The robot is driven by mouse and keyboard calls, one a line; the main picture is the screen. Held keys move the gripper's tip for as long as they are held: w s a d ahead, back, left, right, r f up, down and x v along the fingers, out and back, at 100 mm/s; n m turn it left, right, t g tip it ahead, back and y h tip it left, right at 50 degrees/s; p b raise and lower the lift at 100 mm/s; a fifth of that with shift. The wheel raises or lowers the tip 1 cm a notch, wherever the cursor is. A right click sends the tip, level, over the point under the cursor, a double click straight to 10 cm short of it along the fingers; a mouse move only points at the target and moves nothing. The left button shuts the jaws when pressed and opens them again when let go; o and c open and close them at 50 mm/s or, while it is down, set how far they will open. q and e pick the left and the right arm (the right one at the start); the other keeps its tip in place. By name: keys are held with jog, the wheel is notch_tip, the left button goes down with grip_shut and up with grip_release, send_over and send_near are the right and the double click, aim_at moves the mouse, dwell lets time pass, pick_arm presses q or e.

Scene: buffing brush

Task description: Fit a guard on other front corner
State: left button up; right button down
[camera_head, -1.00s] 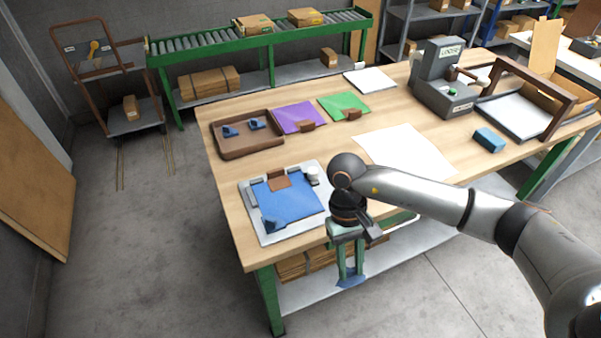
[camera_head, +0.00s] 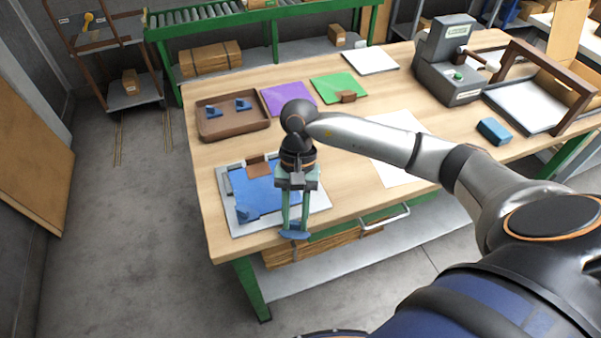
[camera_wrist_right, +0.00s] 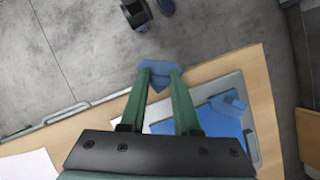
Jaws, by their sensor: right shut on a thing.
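My right gripper (camera_head: 294,227) points down and is shut on a blue corner guard (camera_head: 294,235), also seen between its fingertips in the right wrist view (camera_wrist_right: 156,74). The held guard overlaps the table's front edge in both views, near the front right corner of the blue panel (camera_head: 262,194). The panel lies on a grey plate (camera_head: 319,194), its right part hidden by my gripper. Another blue guard (camera_head: 244,215) sits at the panel's front left corner; it also shows in the right wrist view (camera_wrist_right: 229,103). My left gripper is out of view.
A brown tray (camera_head: 234,131) behind the plate holds two blue guards. Purple (camera_head: 284,98) and green (camera_head: 337,88) panels lie beside it. A grey machine (camera_head: 447,62) and a blue block (camera_head: 494,131) stand right. A rail handle (camera_head: 385,216) runs along the front edge.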

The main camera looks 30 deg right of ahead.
jog(key=w+m+t, duration=0.1)
jog(key=m, duration=0.2)
jog(key=w+d+r+m+t+y+b, duration=0.1)
jog(key=m, duration=0.2)
jog(key=w+d+m+t+b, duration=0.1)
jog(key=m, duration=0.3)
jog(key=shift+r+t, duration=0.2)
jog(key=shift+t, duration=0.1)
jog(key=shift+w+d+r+m+t+h+b, duration=0.25)
jog(key=shift+w+d+m+t+b, duration=0.45)
jog(key=shift+m, duration=1.25)
jog(key=shift+w+d+r+m+t+h+b, duration=0.4)
jog(key=shift+m+b, duration=0.45)
jog(key=shift+m, duration=1.15)
jog(key=shift+w+d+r+m+t+h+b, duration=0.25)
jog(key=shift+d+m+t+b, duration=0.45)
jog(key=shift+m, duration=1.25)
notch_tip(320, 180, down, 2)
jog(key=shift+a+b, duration=0.1)
jog(key=shift+b, duration=0.6)
jog(key=shift+f+b, duration=0.6)
jog(key=shift+f, duration=0.15)
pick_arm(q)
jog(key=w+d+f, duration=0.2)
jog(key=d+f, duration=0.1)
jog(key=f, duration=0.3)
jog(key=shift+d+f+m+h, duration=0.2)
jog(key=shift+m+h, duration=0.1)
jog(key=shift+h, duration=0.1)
